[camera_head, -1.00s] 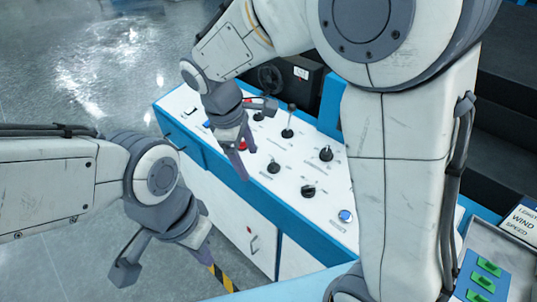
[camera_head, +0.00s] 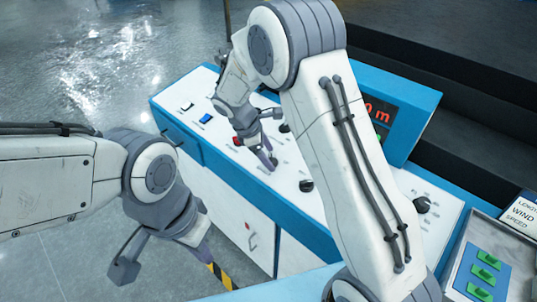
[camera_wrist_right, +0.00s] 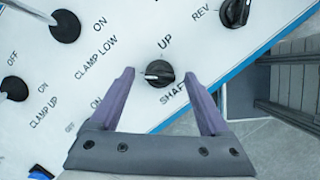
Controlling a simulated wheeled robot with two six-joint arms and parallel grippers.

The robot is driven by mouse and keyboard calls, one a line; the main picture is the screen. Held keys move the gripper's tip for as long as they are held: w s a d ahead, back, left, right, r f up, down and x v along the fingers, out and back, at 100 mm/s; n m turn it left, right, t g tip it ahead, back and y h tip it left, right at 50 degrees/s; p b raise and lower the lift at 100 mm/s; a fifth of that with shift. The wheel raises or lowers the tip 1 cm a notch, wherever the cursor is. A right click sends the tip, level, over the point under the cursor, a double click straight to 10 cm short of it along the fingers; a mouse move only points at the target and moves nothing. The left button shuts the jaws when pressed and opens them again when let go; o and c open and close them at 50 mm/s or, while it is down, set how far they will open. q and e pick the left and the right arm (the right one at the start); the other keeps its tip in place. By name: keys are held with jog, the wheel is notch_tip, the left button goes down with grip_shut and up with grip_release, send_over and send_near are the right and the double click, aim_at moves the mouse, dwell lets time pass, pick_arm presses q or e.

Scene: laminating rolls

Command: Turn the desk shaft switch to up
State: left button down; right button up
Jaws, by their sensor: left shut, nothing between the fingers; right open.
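The shaft switch (camera_wrist_right: 159,73) is a black rotary knob on the white panel, between the words UP and "SHAF", in the right wrist view. Its pale pointer mark lies toward the left, not toward UP. My right gripper (camera_wrist_right: 158,71) is open, with one purple finger on each side of the knob and visible gaps to it. In the head view my right gripper (camera_head: 270,148) is low over the panel, and the knob is hard to make out there. My left gripper (camera_head: 203,252) is shut and empty, in front of the desk at the lower left.
The blue and white desk (camera_head: 215,177) carries other controls. A red button (camera_head: 237,140), blue rocker (camera_head: 205,119) and black knob (camera_head: 306,186) are near my right gripper. The REV knob (camera_wrist_right: 235,12) and clamp levers (camera_wrist_right: 65,26) flank the switch. A display (camera_head: 380,113) stands behind.

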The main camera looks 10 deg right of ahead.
jog(key=shift+d+f, duration=0.15)
jog(key=shift+f, duration=0.2)
grip_shut()
